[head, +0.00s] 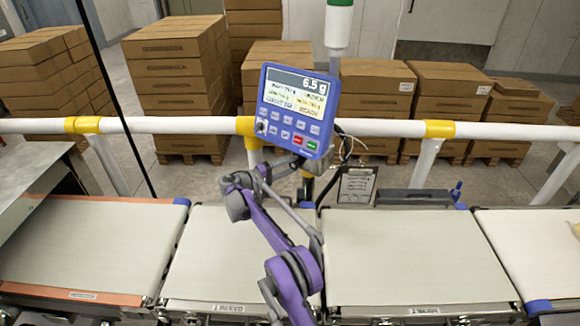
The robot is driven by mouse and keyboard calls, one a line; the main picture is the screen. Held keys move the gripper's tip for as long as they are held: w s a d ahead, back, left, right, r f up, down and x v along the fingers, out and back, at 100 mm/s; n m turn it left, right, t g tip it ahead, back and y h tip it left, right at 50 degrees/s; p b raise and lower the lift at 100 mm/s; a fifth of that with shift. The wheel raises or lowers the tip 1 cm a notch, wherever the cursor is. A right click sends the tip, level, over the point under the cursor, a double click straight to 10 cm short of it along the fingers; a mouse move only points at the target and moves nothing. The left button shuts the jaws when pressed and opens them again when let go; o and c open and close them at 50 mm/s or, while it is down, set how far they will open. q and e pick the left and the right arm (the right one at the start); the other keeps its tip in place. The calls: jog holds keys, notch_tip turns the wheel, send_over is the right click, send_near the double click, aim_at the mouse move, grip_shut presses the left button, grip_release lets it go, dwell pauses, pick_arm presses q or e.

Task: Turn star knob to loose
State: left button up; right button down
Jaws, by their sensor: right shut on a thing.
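My purple and grey right arm comes up from the bottom middle. Its right gripper (291,168) is at the lower edge of the blue display unit (296,112), by the unit's post (307,190). The gripper is shut on what I take to be the star knob, which is too small and too covered to make out. I cannot tell how far the knob is turned. The display unit is tilted, and its screen reads 6.5 g. My left gripper is not in view.
Pale conveyor belts (410,255) run across the front. Behind them is a white rail (390,128) with yellow joints. A clipboard (357,186) and a small blue handle (456,190) stand right of the post. Stacked cartons (172,85) fill the back.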

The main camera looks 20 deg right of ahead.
dwell(0.3)
jog(key=shift+c, duration=1.5)
grip_release()
jog(key=s+a, duration=0.1)
jog(key=a, duration=0.9)
jog(key=shift+s+a+b, duration=0.25)
jog(key=shift+a+b, duration=0.15)
jog(key=shift+b, duration=0.05)
